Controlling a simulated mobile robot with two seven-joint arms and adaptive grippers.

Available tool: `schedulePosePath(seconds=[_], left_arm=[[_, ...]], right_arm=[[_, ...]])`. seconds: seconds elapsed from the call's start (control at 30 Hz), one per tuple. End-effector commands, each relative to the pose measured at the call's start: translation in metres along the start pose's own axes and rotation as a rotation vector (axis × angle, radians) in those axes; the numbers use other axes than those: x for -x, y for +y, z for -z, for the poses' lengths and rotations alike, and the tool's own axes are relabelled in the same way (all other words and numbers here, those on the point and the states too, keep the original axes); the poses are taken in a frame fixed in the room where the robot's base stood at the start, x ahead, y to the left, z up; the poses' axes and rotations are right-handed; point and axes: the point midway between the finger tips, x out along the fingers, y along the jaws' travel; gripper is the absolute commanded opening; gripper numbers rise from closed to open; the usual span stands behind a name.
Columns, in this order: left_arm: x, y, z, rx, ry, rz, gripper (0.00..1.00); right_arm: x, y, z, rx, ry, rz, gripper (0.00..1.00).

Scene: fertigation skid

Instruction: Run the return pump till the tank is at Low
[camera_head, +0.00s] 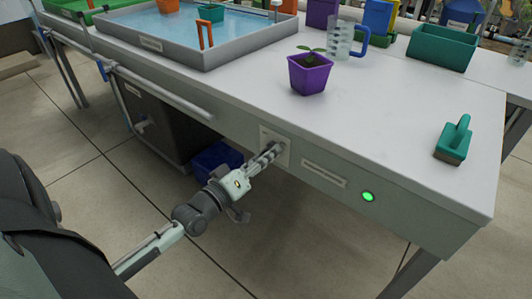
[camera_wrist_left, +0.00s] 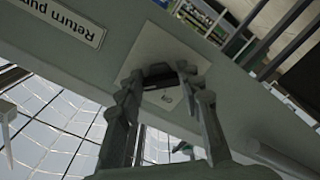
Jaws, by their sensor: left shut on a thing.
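My left gripper (camera_head: 274,151) reaches the pale switch plate (camera_head: 267,133) on the bench's front face. In the left wrist view its fingers (camera_wrist_left: 160,76) are shut on a dark switch knob (camera_wrist_left: 158,70) in front of that plate (camera_wrist_left: 150,48). The fingers hide part of the knob, so its setting is not readable. A "Return pump" label (camera_wrist_left: 66,20) is beside the plate. A green lamp (camera_head: 368,197) glows on the bench front, right of a label strip (camera_head: 324,174). A grey tray of blue water (camera_head: 187,59) stands on the bench; its level marks are not readable. My right gripper is out of view.
On the bench top (camera_head: 390,120) are a purple plant pot (camera_head: 310,77), a clear jug (camera_head: 340,40), a teal bin (camera_head: 442,48) and a teal brush (camera_head: 455,138). A rail (camera_head: 160,92) runs along the front at left. A dark box (camera_head: 165,125) and blue crate (camera_head: 214,158) are underneath.

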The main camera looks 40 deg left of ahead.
Motion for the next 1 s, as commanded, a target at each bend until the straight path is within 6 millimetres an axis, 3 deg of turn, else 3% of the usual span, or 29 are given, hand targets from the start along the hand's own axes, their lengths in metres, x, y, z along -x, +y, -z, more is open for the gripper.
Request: schedulePosePath(seconds=[0.43,0.47,0.6,1.0], left_arm=[[0.0001,-0.0002,-0.0007,-0.012,-0.001,0.0,0.07],[0.0001,-0.0002,-0.0007,-0.012,-0.001,0.0,0.38],[0.0001,-0.0002,-0.0006,-0.011,-0.001,0.0,0.55],[0.0073,-0.0011,-0.0011,-0.01,-0.002,0.002,0.57]], right_arm=[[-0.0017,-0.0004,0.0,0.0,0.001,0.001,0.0],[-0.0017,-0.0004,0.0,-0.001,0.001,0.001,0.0],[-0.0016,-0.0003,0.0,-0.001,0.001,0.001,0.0],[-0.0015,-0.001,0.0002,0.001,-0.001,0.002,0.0]])
